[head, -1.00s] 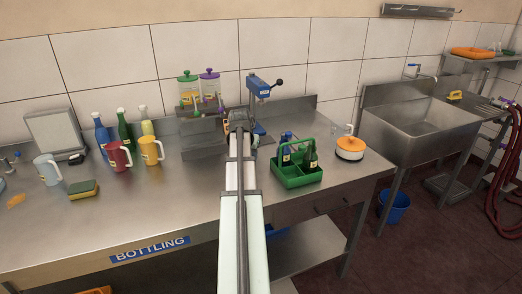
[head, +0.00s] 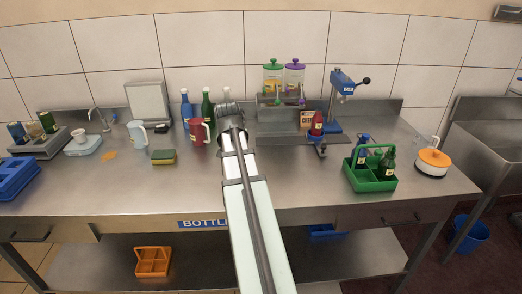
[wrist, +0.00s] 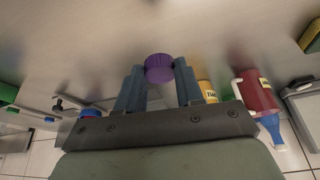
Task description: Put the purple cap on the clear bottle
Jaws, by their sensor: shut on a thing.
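My gripper (head: 229,112) is over the bench at the red jug's right side in the head view; its fingertips are hidden there. In the wrist view the gripper (wrist: 159,76) is shut on the purple cap (wrist: 159,68), which sits between the two blue-grey fingertips. The cap is not visible in the head view. I cannot pick out a clear bottle with certainty. A blue bottle (head: 186,108) and a green bottle (head: 207,106) stand at the back; a third bottle (head: 227,92) is mostly hidden behind my gripper.
A red jug (head: 198,133), light-blue jug (head: 137,133) and sponge (head: 163,157) stand left of my arm. A green carrier (head: 371,182) holds bottles at right. The front of the bench is mostly clear.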

